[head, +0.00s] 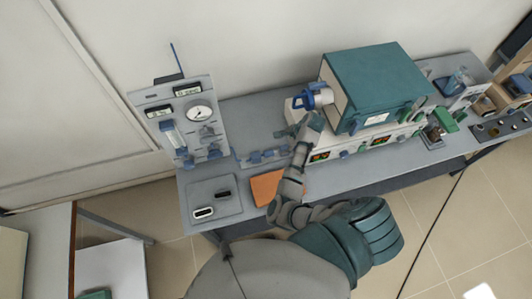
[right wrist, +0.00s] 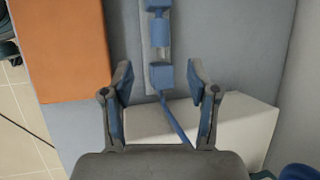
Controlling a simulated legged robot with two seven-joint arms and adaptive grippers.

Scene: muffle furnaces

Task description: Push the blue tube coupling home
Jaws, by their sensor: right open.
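A row of blue tube fittings (head: 268,155) sits on a light rail on the bench, left of the furnace. In the right wrist view the fittings run down the middle: a blue block (right wrist: 161,75) lies nearest, with a blue cylinder (right wrist: 160,32) beyond it. A blue tube (right wrist: 178,122) runs from the near block toward the lower right. I cannot tell which piece is the coupling. My right gripper (right wrist: 160,80) is open and empty. Its fingers frame the near block, apart from it in the picture; the height gap is unclear. My left gripper is not in view.
An orange pad (head: 265,188) lies in front of the rail. A gauge panel (head: 183,120) stands to the left. The teal furnace (head: 372,85) stands right on a pale base, whose white face (right wrist: 240,125) is close to my right fingers. Grey bench surface is clear behind the rail.

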